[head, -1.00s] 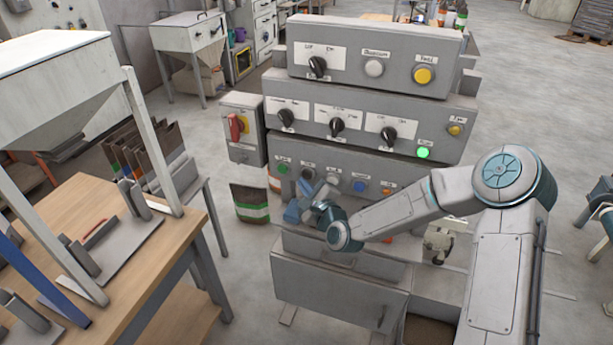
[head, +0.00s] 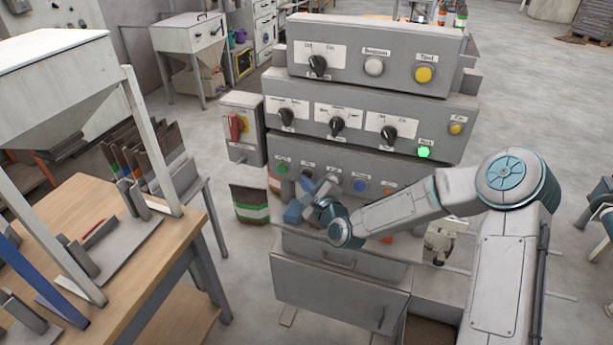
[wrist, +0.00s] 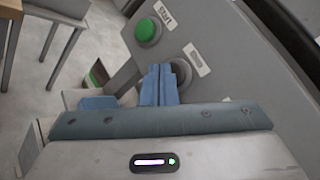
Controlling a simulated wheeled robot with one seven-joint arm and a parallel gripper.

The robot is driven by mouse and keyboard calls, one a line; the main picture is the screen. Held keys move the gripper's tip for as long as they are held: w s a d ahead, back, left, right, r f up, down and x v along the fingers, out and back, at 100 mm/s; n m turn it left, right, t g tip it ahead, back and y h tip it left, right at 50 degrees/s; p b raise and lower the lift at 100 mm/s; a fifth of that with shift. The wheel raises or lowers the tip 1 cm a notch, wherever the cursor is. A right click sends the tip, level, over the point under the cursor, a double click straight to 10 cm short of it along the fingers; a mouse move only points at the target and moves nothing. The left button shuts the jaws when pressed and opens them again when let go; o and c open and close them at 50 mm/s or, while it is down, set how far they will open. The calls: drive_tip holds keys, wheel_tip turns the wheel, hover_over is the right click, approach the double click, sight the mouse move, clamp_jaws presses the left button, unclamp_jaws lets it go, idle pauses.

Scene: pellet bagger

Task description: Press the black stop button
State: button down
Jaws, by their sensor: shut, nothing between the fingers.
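The black stop button (head: 308,172) is in the lowest row of the control panel, just right of the green button (head: 283,169). In the wrist view the black button (wrist: 184,73) is a dark round button in a grey ring, partly hidden behind my fingers. My gripper (head: 304,187) is shut and empty, with its blue fingers in front of the lowest row. In the wrist view the fingertips (wrist: 158,68) overlap the left edge of the black button. I cannot tell whether they touch it.
A blue button (head: 359,186) and an orange button (head: 390,191) sit farther right in the row. A lit green lamp (head: 424,152) is above. A box with a red switch (head: 235,127) stands left of the panel. A wooden bench (head: 150,240) is at left.

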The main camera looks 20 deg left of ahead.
drive_tip(key=shift+w, duration=0.25)
drive_tip(key=shift+s, duration=0.1)
idle(0.3)
drive_tip(key=shift+s+b, duration=0.35)
drive_tip(key=shift+s, duration=0.3)
drive_tip(key=s+b, duration=0.1)
drive_tip(key=s, duration=0.5)
drive_tip(key=shift+a, duration=0.25)
